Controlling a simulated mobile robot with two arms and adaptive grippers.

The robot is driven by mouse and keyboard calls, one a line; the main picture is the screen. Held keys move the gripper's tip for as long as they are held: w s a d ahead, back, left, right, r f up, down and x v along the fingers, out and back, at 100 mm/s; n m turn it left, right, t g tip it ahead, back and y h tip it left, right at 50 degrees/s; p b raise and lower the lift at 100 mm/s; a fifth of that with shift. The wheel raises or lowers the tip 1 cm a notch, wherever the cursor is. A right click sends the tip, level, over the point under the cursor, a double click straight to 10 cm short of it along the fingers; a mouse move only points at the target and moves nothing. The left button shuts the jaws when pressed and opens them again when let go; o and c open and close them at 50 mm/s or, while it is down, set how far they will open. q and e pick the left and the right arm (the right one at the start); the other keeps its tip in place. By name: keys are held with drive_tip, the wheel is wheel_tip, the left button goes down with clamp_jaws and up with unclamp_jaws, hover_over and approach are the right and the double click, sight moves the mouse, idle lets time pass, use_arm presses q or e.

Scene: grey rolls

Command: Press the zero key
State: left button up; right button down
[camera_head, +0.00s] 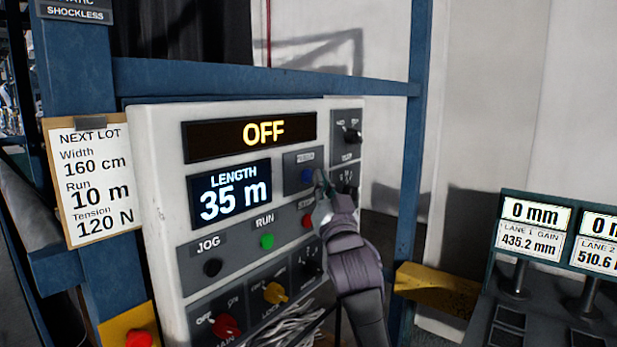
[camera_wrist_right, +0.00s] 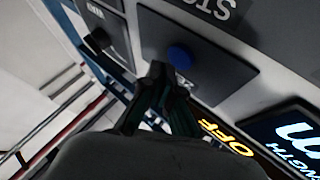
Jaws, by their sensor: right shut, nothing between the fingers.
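The blue key (camera_head: 306,176) sits on a dark square plate on the white control panel, right of the LENGTH display (camera_head: 230,195), which reads 35 m. The small label above the key is too small to read. The key also shows in the right wrist view (camera_wrist_right: 180,57). My right gripper (camera_head: 320,178) is shut and empty, its tips just right of the key in the head view. In the right wrist view the tips (camera_wrist_right: 158,70) are close beside the key, not over its middle. I cannot tell whether they touch the plate. My left gripper is not in view.
The panel also has an OFF display (camera_head: 250,134), a green RUN button (camera_head: 267,241), a red STOP button (camera_head: 307,221), a black JOG button (camera_head: 212,267) and several knobs below. A lot card (camera_head: 92,182) hangs at left. Lane gauges (camera_head: 533,228) stand at right.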

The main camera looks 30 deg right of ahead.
drive_tip(key=shift+w+a, duration=0.15)
drive_tip(key=shift+w, duration=0.15)
drive_tip(key=shift+w+a, duration=0.15)
drive_tip(key=shift+w, duration=0.25)
idle(0.7)
drive_tip(key=shift+s, duration=0.1)
drive_tip(key=shift+s+d, duration=0.3)
drive_tip(key=shift+s, duration=0.4)
drive_tip(key=s, duration=0.1)
drive_tip(key=s+d+p, duration=0.1)
drive_tip(key=s, duration=0.1)
drive_tip(key=s+d, duration=0.1)
drive_tip(key=shift+s, duration=0.25)
idle(0.3)
idle(0.6)
